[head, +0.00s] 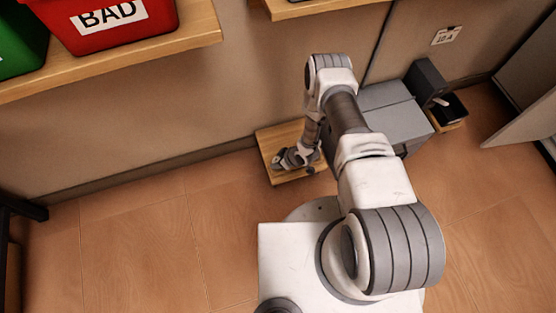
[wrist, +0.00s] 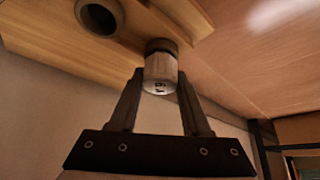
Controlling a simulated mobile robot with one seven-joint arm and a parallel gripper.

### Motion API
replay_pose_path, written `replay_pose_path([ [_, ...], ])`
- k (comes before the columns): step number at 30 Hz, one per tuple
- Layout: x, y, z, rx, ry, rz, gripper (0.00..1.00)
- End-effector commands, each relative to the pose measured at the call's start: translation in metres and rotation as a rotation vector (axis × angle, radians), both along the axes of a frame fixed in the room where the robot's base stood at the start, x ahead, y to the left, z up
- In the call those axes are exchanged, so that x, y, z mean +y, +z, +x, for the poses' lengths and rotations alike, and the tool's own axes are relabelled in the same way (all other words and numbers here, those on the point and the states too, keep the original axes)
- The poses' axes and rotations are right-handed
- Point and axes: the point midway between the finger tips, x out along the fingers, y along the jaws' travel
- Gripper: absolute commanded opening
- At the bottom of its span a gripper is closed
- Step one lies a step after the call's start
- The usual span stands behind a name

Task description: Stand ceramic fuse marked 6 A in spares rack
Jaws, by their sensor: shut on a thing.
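My gripper (wrist: 160,85) is shut on a pale cylindrical fuse (wrist: 160,72) in the wrist view. The fuse has a dark end cap and a small dark marking on its body, too small to read for certain. Its capped end points toward a wooden board (wrist: 40,35); I cannot tell whether they touch. In the head view my gripper (head: 297,158) is low over the wooden board (head: 272,140), and the fuse cannot be made out. I cannot identify the spares rack for certain.
A grey box (head: 390,110) stands right of the board, partly behind my arm. A red bin marked BAD (head: 110,20) and a green bin (head: 20,40) stand on a wooden shelf (head: 185,42) upper left. The left floor is clear.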

Motion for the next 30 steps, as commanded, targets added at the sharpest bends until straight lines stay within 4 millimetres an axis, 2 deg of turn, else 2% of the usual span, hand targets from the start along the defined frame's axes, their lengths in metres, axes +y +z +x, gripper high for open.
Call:
replay_pose_path([
  [22,0.0001,-0.0047,0.0001,-0.001,0.0,0.001,0.0],
  [23,0.0002,-0.0048,0.0003,-0.001,0.0,0.001,0.49],
  [28,0.0002,-0.0047,0.0002,-0.001,0.0,0.001,0.8],
  [30,0.0002,-0.0047,0.0002,0.0,0.0,0.0,0.83],
])
